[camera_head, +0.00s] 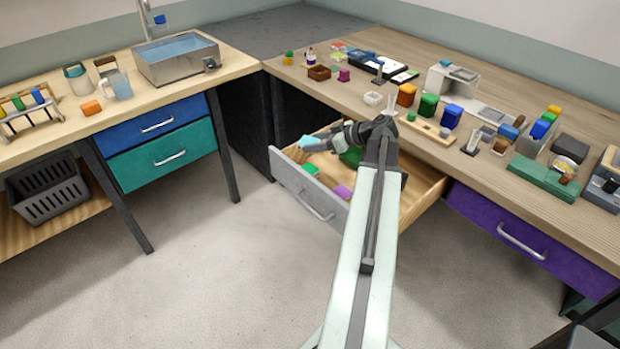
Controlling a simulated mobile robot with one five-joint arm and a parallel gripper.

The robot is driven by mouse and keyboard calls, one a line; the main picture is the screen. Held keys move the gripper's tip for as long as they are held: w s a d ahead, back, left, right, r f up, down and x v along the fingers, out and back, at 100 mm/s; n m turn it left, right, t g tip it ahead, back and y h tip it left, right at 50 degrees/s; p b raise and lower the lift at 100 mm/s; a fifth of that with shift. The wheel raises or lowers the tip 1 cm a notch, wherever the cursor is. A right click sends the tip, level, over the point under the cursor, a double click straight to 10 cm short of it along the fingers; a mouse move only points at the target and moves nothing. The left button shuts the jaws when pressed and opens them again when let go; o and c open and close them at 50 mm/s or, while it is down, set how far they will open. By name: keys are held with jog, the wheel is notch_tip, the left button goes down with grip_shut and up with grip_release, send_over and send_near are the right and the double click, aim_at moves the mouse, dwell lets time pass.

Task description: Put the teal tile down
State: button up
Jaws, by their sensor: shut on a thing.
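The teal tile (309,141) is a small light-blue-green flat piece at the tip of my gripper (318,143). My gripper is shut on it and holds it over the left part of the open drawer (300,190). The tile looks raised above the drawer's front edge, but its exact height is hard to tell. My arm crosses the middle of the view and hides part of the drawer's inside.
A green block (310,170) and a purple block (342,191) lie in the drawer. The wooden worktop (330,95) behind holds many small items. A purple drawer (520,235) is shut at the right. The floor (230,270) in front is clear.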

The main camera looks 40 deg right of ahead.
aim_at(315, 171)
notch_tip(315, 171, down, 10)
jog(key=b, duration=1)
jog(key=shift+f, duration=0.15)
jog(key=shift+r, duration=0.25)
jog(key=shift+f, duration=0.15)
jog(key=o, duration=1.5)
jog(key=p+v, duration=0.6)
jog(key=v, duration=0.6)
